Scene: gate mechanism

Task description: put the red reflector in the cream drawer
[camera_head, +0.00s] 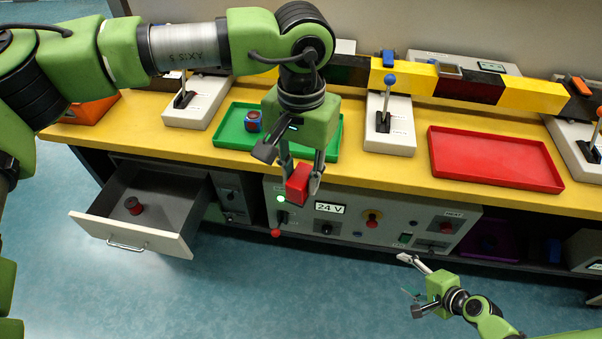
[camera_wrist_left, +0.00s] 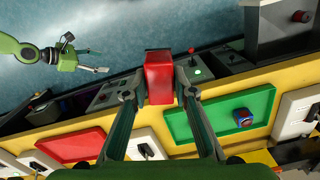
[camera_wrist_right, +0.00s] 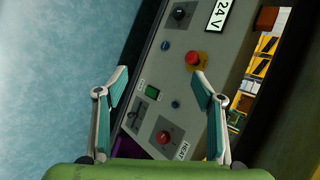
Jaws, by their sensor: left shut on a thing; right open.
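The red reflector (camera_head: 298,184) is a red block held between the fingertips of my left gripper (camera_head: 300,180), in front of the yellow bench's front edge. In the left wrist view the red reflector (camera_wrist_left: 159,78) sits between the two fingers. The cream drawer (camera_head: 140,230) stands open at the lower left in the head view, with a dark red round object (camera_head: 133,205) inside. The drawer also shows at the top right of the left wrist view (camera_wrist_left: 280,42). My right gripper (camera_head: 412,262) is open and empty, low at the right before the control panel (camera_wrist_right: 190,90).
On the yellow bench (camera_head: 395,170) are a green tray (camera_head: 230,131) with a blue-and-red block (camera_head: 253,121), a red tray (camera_head: 493,158) and several lever boxes (camera_head: 388,140). A striped bar (camera_head: 530,95) runs along the back. The floor in front is clear.

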